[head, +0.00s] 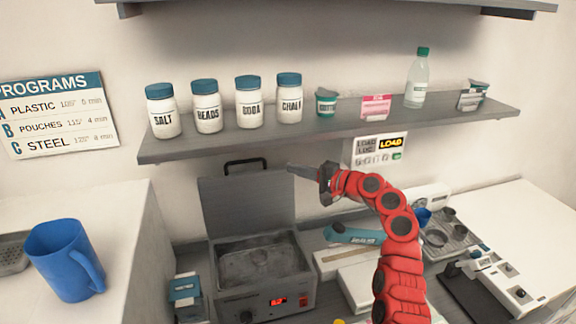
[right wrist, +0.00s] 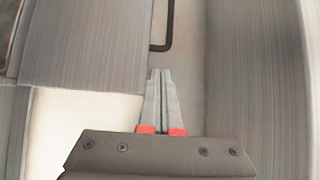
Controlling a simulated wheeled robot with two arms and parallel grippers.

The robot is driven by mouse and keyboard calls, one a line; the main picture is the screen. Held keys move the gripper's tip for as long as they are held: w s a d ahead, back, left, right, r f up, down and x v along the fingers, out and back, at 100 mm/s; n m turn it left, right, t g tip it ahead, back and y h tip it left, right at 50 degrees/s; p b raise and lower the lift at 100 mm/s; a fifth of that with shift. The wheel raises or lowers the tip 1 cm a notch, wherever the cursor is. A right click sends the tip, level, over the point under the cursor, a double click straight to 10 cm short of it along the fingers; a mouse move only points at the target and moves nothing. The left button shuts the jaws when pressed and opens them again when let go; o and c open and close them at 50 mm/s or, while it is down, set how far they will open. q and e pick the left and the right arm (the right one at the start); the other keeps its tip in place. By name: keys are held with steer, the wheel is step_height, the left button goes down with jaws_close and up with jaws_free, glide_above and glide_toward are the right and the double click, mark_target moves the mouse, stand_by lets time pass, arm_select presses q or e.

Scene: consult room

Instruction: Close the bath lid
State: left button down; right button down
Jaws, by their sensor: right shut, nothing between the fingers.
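The bath (head: 262,291) stands on the counter with its lid (head: 247,206) raised upright at the back. The inside of the bath is visible. A black handle (head: 245,163) sits on the lid's top edge. My right gripper (head: 290,169) is shut and empty, pointing left, by the lid's upper right corner in the head view. In the right wrist view the closed fingertips (right wrist: 161,73) point towards a gap beside the grey lid (right wrist: 85,45), with the black handle (right wrist: 168,25) beyond them. I cannot tell whether they touch the lid. My left gripper is not in view.
A shelf (head: 330,130) with jars and a bottle (head: 416,80) runs above the lid. A control box with a display (head: 376,148) hangs below it. A blue jug (head: 66,260) stands at left. Several items crowd the counter right of the bath.

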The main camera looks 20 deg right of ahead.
mark_target(272, 168)
steer(key=x, duration=0.2)
steer(key=b+x, duration=0.1)
steer(key=x, duration=0.1)
steer(key=b+x, duration=0.1)
steer(key=x, duration=0.1)
steer(key=shift+w+a+f, duration=0.15)
steer(key=shift+w+f, duration=0.15)
steer(key=shift+f, duration=0.05)
steer(key=shift+w+a+b, duration=0.25)
steer(key=shift+w+b, duration=0.05)
steer(key=shift+b, duration=0.2)
steer(key=shift+w+a+r, duration=0.2)
steer(key=shift+w+a, duration=0.05)
steer(key=shift+a, duration=0.05)
steer(key=shift+w, duration=0.15)
steer(key=shift+a+f+b, duration=0.1)
steer(key=shift+b, duration=0.25)
